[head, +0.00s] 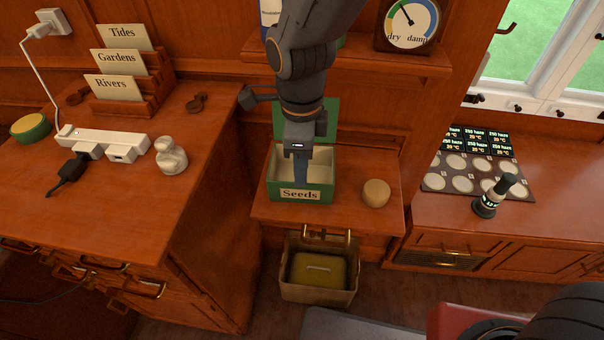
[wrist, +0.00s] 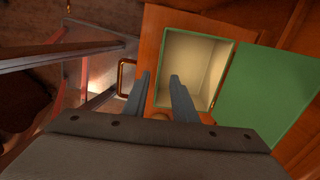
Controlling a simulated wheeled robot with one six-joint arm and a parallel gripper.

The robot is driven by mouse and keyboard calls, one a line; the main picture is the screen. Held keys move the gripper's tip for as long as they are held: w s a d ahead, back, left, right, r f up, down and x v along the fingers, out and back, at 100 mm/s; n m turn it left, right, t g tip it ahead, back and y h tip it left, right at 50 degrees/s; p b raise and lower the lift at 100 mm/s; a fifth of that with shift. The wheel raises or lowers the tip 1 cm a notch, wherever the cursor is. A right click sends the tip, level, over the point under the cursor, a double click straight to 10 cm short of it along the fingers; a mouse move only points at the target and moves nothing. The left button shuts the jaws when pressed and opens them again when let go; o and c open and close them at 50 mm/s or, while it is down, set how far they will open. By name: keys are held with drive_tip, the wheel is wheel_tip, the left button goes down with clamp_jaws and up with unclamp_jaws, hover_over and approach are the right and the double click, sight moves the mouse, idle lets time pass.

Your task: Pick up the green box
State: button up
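The green box (head: 326,190) has a "Seeds" label on its front. It stands on a small wooden shelf with its green lid (head: 331,120) open at the back. Its pale inside looks empty; the wrist view shows the inside wall (wrist: 200,65) and the lid (wrist: 262,95). My gripper (head: 301,186) points down at the box. In the wrist view my gripper (wrist: 160,76) has its two fingers apart, with nothing between them but the box's edge below. One fingertip appears over the inside, the other over the wood outside. Contact cannot be told.
A round wooden lid or knob (head: 376,193) lies right of the box. A bin (head: 318,270) with a yellow thing stands under the shelf. The left desk holds a power strip (head: 103,142) and a card rack (head: 130,85). A dial gauge (head: 408,25) stands on the upper shelf.

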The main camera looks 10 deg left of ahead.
drive_tip(key=p, duration=0.2)
hover_over(300, 202)
drive_tip(key=shift+f, duration=3.75)
clamp_jaws()
